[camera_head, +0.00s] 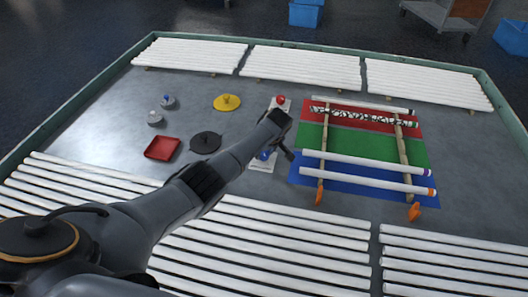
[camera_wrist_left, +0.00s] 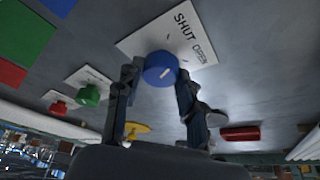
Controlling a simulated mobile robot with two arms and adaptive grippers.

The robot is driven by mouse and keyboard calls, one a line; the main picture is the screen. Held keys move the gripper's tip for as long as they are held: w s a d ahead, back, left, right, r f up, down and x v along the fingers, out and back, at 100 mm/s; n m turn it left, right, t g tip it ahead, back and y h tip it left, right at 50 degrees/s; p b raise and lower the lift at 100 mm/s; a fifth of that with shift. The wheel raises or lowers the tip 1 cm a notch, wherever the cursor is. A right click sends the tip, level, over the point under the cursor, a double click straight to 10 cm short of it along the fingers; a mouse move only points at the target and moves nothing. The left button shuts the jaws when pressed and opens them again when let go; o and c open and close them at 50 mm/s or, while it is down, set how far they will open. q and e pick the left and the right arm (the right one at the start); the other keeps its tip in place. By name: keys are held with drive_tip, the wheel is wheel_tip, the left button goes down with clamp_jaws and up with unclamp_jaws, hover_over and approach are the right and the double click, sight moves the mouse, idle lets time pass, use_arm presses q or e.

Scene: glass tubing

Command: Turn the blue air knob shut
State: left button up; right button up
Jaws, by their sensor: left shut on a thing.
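The blue air knob (camera_wrist_left: 160,69) sits on a white plate (camera_wrist_left: 141,43) printed SHUT and OPEN in the left wrist view. A short white mark shows on its face; I cannot tell for sure which word it points at. The fingers of my left gripper (camera_wrist_left: 156,84) are on either side of the knob, shut on it. In the head view, part of the blue knob (camera_head: 264,155) shows beside my left gripper (camera_head: 277,151), which covers much of the plate. My right gripper is not in view.
A green knob (camera_wrist_left: 90,95) and a red knob (camera_wrist_left: 59,107) stand on plates nearby. In the head view, a red tray (camera_head: 163,148), a dark disc (camera_head: 206,142) and a yellow disc (camera_head: 227,102) lie left of my arm. White tubes on wooden rails (camera_head: 405,148) lie right.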

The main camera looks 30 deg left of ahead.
use_arm(q)
drive_tip(key=shift+w+f+n+g+y+b, duration=0.1)
drive_tip(key=shift+n+g+y+b, duration=0.35)
drive_tip(key=shift+n+b, duration=0.85)
drive_tip(key=shift+n+g+h, duration=0.25)
drive_tip(key=shift+n, duration=0.25)
drive_tip(key=o, duration=1.2)
drive_tip(key=v, duration=1.2)
